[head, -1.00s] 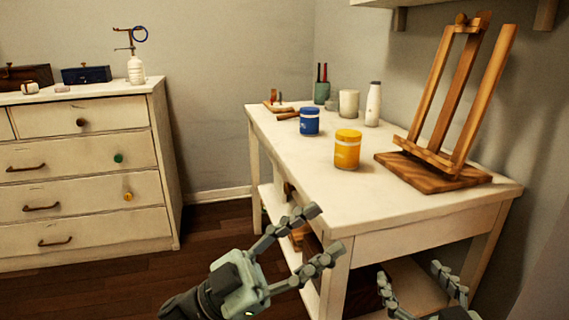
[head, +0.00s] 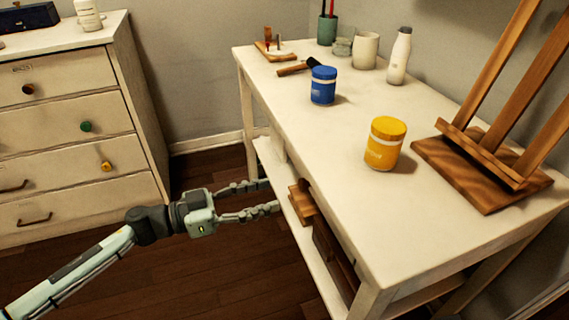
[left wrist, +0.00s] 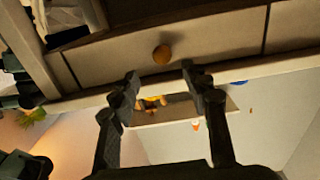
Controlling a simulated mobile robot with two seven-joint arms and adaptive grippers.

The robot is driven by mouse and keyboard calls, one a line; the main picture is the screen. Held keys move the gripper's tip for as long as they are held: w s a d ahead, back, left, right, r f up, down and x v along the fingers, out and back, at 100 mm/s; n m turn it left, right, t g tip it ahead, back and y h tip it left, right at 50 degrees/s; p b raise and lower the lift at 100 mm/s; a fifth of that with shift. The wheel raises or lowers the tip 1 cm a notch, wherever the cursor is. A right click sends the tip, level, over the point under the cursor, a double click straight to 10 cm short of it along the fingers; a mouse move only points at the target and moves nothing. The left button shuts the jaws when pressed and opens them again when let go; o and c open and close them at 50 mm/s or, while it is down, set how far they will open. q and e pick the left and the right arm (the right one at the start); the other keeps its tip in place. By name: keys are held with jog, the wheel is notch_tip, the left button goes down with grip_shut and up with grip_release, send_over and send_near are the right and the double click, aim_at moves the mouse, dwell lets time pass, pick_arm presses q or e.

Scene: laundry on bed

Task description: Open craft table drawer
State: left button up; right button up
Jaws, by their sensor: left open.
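The white craft table (head: 330,125) stands at the right in the head view. Its drawer front faces left and is mostly hidden below the tabletop edge there. The left wrist view, turned upside down, shows the pale drawer front (left wrist: 205,42) with a round wooden knob (left wrist: 162,54). The drawer looks shut. My left gripper (head: 273,196) is open and empty beside the table's left side, pointing at it. In the left wrist view its fingertips (left wrist: 160,72) are spread to either side of the knob's line, apart from the knob. My right gripper is not in view.
A blue jar (head: 323,90), a yellow jar (head: 383,150), a white bottle (head: 399,58) and an easel (head: 480,165) stand on the tabletop. Wooden items (head: 303,203) sit on the lower shelf. A white dresser (head: 55,125) stands left, with open floor between.

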aim_at(300, 185)
pick_arm(q)
jog(key=x, duration=0.8)
jog(key=shift+w+a+r, duration=0.1)
jog(key=shift+c, duration=0.2)
grip_shut()
